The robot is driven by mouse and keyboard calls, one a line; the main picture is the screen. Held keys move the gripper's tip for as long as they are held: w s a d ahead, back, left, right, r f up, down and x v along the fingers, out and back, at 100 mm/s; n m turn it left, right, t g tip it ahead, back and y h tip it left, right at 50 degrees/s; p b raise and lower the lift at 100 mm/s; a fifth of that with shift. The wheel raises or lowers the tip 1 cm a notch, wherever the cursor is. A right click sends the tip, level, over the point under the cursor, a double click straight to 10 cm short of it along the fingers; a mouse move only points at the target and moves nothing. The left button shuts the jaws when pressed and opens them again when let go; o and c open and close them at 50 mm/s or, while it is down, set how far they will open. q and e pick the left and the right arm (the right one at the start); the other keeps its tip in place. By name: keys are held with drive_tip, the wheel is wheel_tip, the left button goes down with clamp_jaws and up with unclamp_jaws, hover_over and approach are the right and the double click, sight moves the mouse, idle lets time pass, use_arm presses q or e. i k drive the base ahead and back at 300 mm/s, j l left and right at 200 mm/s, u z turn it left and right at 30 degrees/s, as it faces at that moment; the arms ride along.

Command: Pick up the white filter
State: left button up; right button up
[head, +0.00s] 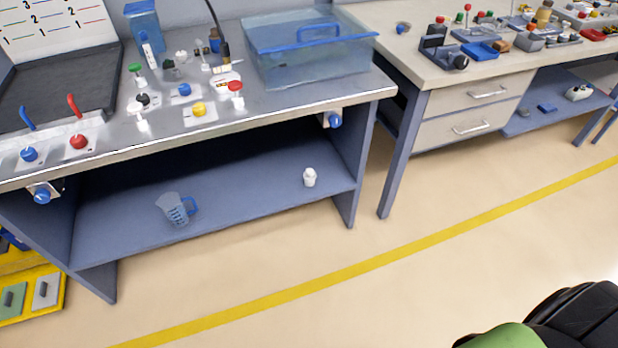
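A small white cylindrical object (310,177), which looks like the white filter, stands on the lower shelf (240,203) of the left bench, near the shelf's right end. Its upper part is narrower than its base. Nothing touches it and its front side is open to view. Neither of my grippers can be made out in the head view.
A clear blue jug (176,209) stands on the same shelf to the left. The metal benchtop (270,105) overhangs the shelf, with valves and a clear tank (312,65) on top. A side panel (352,165) closes the shelf's right end. The floor (290,243) in front is clear.

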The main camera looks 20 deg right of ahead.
sight(309, 175)
drive_tip(key=i+l, duration=0.4)
drive_tip(key=l, duration=0.15)
drive_tip(key=i+l, duration=0.85)
drive_tip(key=l, duration=0.2)
